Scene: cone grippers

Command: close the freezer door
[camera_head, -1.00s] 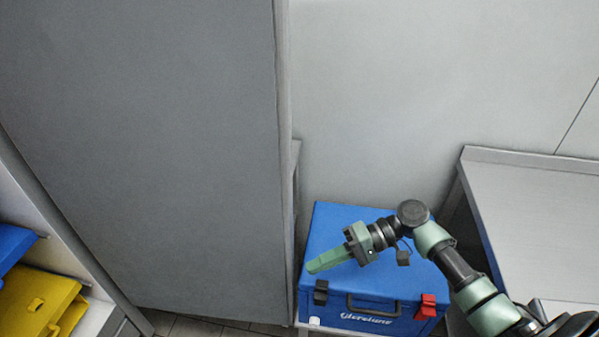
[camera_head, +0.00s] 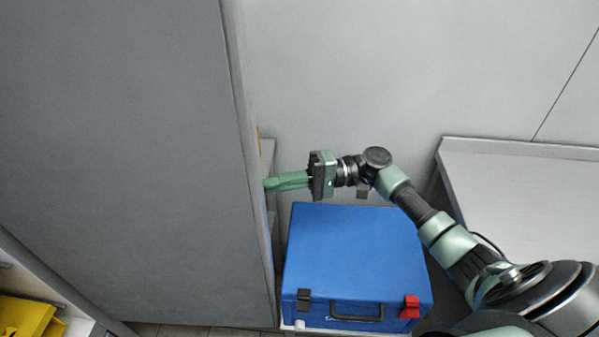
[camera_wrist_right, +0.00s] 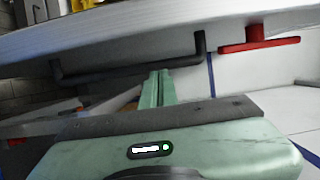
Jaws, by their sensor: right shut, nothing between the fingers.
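The large grey panel (camera_head: 130,160), which looks like the freezer door, fills the left of the head view and stands open. In the right wrist view, a pale door face (camera_wrist_right: 120,35) carries a dark bar handle (camera_wrist_right: 130,72) and a red lever (camera_wrist_right: 258,45). My right gripper (camera_head: 267,185) is shut and empty, its fingertips at the door's right edge in the head view. In the right wrist view, its fingers (camera_wrist_right: 158,85) point at the handle; I cannot tell whether they touch it. My left gripper is not in view.
A blue case (camera_head: 355,250) with black and red latches sits below my right arm. A grey metal table (camera_head: 520,190) stands at the right, against a pale wall. Yellow items (camera_head: 25,315) sit on a shelf at lower left.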

